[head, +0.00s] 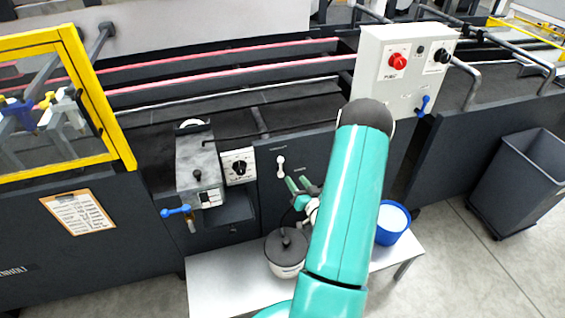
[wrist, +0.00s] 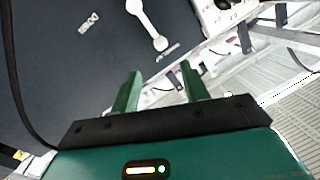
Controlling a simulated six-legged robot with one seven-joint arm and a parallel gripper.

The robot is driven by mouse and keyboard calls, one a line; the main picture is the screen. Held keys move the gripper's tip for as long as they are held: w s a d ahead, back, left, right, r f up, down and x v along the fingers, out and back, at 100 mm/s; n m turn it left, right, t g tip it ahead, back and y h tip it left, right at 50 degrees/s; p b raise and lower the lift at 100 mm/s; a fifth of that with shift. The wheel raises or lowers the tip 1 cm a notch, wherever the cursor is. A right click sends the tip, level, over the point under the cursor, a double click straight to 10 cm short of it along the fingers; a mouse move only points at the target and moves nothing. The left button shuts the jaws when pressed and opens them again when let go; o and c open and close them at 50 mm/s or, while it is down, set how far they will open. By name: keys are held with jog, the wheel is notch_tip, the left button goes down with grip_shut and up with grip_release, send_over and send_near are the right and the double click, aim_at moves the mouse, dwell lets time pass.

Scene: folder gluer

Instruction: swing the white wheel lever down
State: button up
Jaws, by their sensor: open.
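The white lever (head: 281,166) sits on the dark front panel of the machine, left of my arm in the head view. It is a short bar with rounded ends and stands roughly upright there. In the wrist view the lever (wrist: 149,24) shows at the top, beyond the fingertips, cut by the upper edge. My gripper (head: 298,184) is just below and right of the lever in the head view. In the wrist view its two green fingers (wrist: 161,70) are apart with nothing between them. A gap shows between the fingertips and the lever.
A black dial (head: 239,168) on a white plate and a grey metal box (head: 196,160) are left of the lever. Below stand a white table (head: 225,285), a lidded pot (head: 287,252) and a blue container (head: 392,222). A control box (head: 403,65) is upper right.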

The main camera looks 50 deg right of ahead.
aim_at(282, 162)
jog(key=x, duration=1.1)
jog(key=shift+w+a+f, duration=0.15)
grip_shut()
